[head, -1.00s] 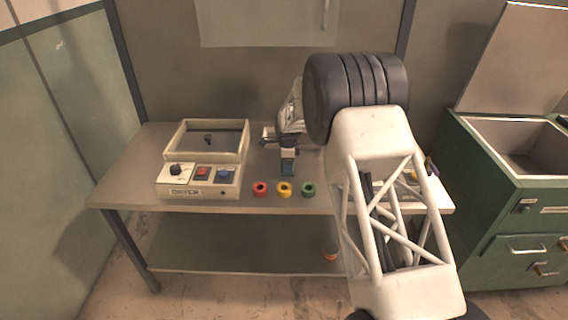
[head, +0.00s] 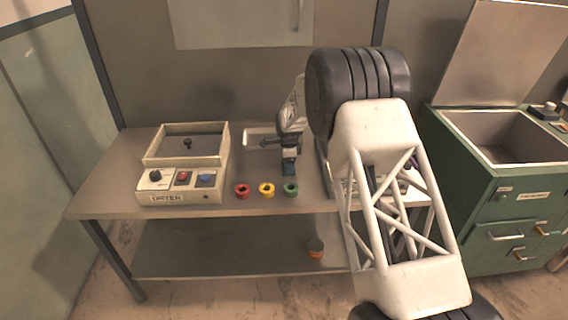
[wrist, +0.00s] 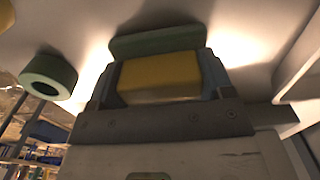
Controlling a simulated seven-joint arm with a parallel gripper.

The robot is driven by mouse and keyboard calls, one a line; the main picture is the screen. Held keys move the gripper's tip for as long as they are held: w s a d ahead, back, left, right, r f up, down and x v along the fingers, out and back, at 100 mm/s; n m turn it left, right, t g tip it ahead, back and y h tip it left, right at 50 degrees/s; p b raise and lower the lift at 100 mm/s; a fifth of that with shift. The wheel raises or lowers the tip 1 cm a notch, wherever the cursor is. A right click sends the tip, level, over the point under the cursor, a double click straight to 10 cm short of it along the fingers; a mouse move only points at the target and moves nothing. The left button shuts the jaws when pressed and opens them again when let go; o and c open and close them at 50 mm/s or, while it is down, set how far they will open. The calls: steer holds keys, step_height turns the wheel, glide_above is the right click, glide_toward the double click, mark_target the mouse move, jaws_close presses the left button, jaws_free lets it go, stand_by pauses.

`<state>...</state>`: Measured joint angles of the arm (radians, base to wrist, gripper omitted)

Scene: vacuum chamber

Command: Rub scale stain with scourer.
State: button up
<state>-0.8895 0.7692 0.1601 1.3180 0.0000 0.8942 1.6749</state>
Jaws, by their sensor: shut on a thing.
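My gripper (head: 289,158) is above the table, just behind the green ring in the head view. It is shut on the scourer, a block with a yellow body (wrist: 160,78) and a green pad (wrist: 155,43), seen between the two fingers in the wrist view. In the head view the scourer (head: 289,168) shows as a small dark green patch under the fingers. I cannot tell whether it touches the tabletop. I cannot make out the scale stain in either view.
A green sink cabinet (head: 470,205) stands right.

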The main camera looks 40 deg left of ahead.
mark_target(263, 170)
steer(key=shift+w+d, duration=0.15)
steer(key=shift+s+a, duration=3.8)
steer(key=shift+s, duration=0.05)
step_height(263, 170, up, 8)
steer(key=shift+r, duration=0.15)
